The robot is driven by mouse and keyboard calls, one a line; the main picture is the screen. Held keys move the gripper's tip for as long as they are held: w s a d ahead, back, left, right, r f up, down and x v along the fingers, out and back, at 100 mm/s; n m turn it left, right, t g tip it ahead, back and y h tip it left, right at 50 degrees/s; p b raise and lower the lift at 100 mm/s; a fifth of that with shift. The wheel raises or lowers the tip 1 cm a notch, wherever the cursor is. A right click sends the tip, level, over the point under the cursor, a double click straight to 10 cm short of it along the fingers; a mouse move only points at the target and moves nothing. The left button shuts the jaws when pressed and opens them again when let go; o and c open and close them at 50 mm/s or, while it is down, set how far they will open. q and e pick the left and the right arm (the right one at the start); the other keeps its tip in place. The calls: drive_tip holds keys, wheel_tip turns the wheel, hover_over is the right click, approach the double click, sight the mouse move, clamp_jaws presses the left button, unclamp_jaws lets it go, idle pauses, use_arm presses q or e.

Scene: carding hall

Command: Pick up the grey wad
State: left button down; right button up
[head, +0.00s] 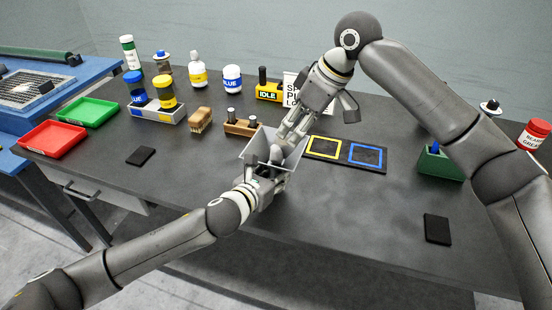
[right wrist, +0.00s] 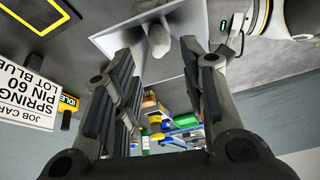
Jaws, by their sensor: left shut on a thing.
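A light grey, open-topped metal tray (head: 257,147) is at the table's front edge in the head view. My left gripper (head: 262,186) is at its near side, shut on it. My right gripper (head: 282,142) reaches down over the tray from behind. In the right wrist view its two fingers (right wrist: 168,85) stand apart with nothing between them. Beyond the fingertips the tray (right wrist: 125,38) shows with a pale grey wad (right wrist: 158,42) in it. In the head view the wad is mostly hidden by my right gripper and cannot be made out clearly.
A black mat with yellow and blue squares (head: 345,152) lies right of the tray. A wooden pin block (head: 240,128) and a brush (head: 200,120) stand left behind. A card (head: 291,86) is partly behind my right arm. The table's front left is mostly clear.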

sight(276, 148)
drive_tip(key=s+a+r+m+t+h, duration=0.25)
drive_tip(key=a+m+h, duration=0.2)
drive_tip(key=m, duration=0.75)
drive_tip(key=shift+m, duration=0.3)
drive_tip(key=x, duration=0.6)
drive_tip(key=shift+w+d+f, duration=0.1)
drive_tip(key=shift+w+d, duration=0.05)
drive_tip(key=shift+w, duration=0.25)
drive_tip(key=shift+x, duration=2.7)
drive_tip(key=shift+s, duration=0.15)
drive_tip(key=shift+c, duration=0.5)
drive_tip(key=c, duration=0.3)
